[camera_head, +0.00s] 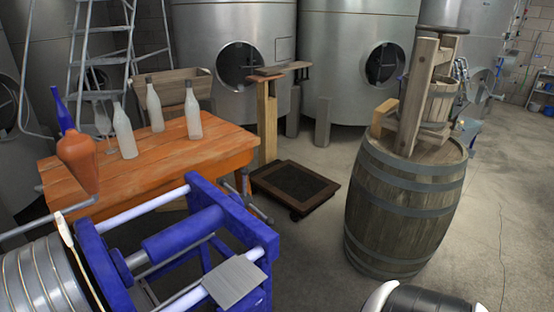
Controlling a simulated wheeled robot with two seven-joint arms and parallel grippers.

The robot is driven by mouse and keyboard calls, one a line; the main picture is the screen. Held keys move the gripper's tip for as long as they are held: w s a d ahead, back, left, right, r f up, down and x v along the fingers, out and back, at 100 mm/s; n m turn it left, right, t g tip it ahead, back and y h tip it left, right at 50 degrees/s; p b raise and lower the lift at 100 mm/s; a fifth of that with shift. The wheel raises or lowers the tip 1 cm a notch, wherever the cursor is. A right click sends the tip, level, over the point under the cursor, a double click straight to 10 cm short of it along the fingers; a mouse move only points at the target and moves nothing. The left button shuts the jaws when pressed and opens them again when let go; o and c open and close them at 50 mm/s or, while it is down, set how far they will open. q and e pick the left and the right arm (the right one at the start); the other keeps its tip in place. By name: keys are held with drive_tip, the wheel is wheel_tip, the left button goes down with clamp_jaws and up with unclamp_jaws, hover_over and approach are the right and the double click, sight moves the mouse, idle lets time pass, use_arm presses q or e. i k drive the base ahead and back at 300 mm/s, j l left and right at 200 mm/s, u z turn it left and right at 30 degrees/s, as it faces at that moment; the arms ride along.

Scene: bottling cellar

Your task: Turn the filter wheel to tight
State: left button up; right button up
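A blue-framed filter press (185,245) stands at the lower left, close to me. It has light metal rails, a blue central cylinder and a flat grey plate on its right end. A stack of round, ribbed metal plates (38,280) is at its left end, cut off by the picture edge. A thin pale handle (64,230) and a grey bar (38,225) show beside the stack. I cannot clearly make out a wheel or its setting. Neither of my grippers is in view.
An orange wooden table (165,155) with several bottles and a brown jug (78,162) stands behind the press. A barrel (400,215) bearing a small wooden press (430,95) stands right. A platform scale (294,188) is between. Floor right of the barrel is clear.

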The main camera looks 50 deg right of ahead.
sight(246, 196)
drive_tip(key=l+z, duration=0.4)
drive_tip(key=l, duration=0.4)
drive_tip(key=i+l+z, duration=0.15)
drive_tip(key=l+z, duration=0.2)
drive_tip(key=l, duration=0.45)
drive_tip(key=i+l+z, duration=0.3)
drive_tip(key=z, duration=0.15)
drive_tip(key=i+l+z, duration=0.15)
drive_tip(key=i+z, duration=0.25)
drive_tip(key=i, duration=0.05)
